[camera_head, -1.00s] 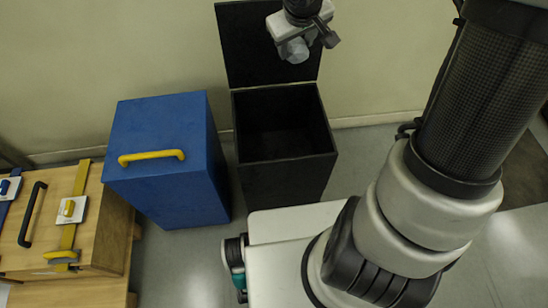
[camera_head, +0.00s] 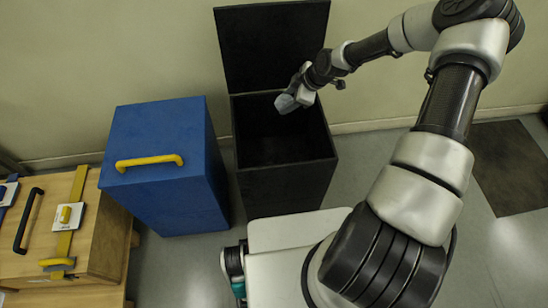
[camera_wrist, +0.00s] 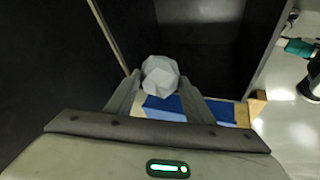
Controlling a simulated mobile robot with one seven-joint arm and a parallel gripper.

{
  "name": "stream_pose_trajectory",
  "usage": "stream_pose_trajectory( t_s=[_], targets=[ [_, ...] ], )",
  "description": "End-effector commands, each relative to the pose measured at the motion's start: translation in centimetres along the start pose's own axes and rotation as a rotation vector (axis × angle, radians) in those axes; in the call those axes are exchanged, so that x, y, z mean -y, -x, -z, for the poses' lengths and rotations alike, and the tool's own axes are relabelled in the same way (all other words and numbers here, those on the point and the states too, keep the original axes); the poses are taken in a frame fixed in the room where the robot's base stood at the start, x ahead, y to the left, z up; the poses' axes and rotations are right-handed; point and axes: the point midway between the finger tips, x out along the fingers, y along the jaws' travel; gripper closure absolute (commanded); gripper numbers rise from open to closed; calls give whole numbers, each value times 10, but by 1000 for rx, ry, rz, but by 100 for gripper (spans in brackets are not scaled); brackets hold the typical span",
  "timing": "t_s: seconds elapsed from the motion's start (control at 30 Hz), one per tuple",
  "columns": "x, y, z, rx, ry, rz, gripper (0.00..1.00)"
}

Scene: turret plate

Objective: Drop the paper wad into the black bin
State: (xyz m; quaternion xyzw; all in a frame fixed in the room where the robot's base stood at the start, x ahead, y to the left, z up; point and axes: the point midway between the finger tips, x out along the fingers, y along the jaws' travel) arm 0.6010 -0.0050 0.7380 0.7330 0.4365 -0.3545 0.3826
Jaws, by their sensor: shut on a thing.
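The paper wad (camera_head: 286,103) is a pale grey faceted lump. My gripper (camera_head: 294,99) is shut on it and holds it over the open mouth of the black bin (camera_head: 288,185), towards the back and right of centre. In the wrist view the paper wad (camera_wrist: 160,76) sits between the two fingertips of my gripper (camera_wrist: 160,88). The black bin's dark inner walls (camera_wrist: 200,45) show behind it. The bin's lid (camera_head: 270,45) stands raised against the wall. The bin's floor is too dark to make out.
A closed blue bin (camera_head: 160,170) with a yellow handle (camera_head: 150,162) stands just left of the black bin. A wooden box (camera_head: 95,235) with a black handle and yellow straps is at the far left. A dark mat (camera_head: 512,165) lies on the floor at the right.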

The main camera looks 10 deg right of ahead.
Motion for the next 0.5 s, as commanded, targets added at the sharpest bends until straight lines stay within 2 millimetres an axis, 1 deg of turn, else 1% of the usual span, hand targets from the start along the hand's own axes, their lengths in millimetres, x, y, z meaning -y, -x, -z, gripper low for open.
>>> stream_pose_trajectory(
  t_s=[0.3,0.4,0.5],
  targets=[
    [10,-33,-18,1,-2,0,73],
    [12,-41,-22,1,-2,0,73],
    [13,-46,-24,1,-1,0,73]
  ],
)
